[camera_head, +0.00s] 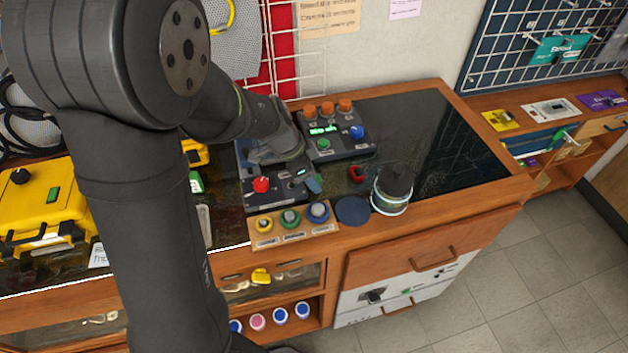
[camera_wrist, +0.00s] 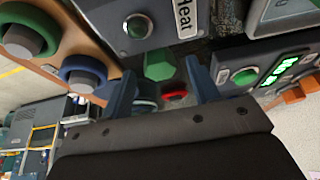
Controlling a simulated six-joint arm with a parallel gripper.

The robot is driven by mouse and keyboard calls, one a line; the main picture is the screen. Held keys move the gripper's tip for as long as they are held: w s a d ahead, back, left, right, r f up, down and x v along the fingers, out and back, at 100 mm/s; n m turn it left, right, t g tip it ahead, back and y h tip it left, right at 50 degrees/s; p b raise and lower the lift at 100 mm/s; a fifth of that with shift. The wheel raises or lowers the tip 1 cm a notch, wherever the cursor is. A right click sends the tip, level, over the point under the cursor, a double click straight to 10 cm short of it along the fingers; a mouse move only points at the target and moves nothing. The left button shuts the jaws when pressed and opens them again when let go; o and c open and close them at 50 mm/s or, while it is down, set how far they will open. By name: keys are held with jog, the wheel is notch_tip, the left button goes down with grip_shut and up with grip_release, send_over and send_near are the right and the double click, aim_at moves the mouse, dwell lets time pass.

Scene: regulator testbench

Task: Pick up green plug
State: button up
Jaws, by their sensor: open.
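A green faceted piece, which looks like the green plug (camera_wrist: 160,66), shows in the wrist view beside the panel marked "Heat". It lies in the gap between the two dark blue fingers of my gripper (camera_wrist: 159,76). My gripper is open and I see no contact with the piece. In the head view my gripper is over the dark control box, with a bluish fingertip (camera_head: 313,185) by its right edge. I cannot make out the green piece there; my arm covers much of that area.
A wooden holder (camera_head: 254,242) with yellow, green and blue ringed knobs stands in front of the box. A second control box (camera_head: 335,141) is behind right. A red ring (camera_head: 357,173), a dark disc (camera_head: 352,210) and a jar (camera_head: 391,190) lie right. The black worktop farther right is clear.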

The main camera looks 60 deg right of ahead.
jog(key=shift+s+d+f, duration=0.1)
jog(key=shift+f, duration=0.25)
jog(key=shift+c, duration=0.2)
jog(key=c, duration=1)
jog(key=shift+r, duration=0.15)
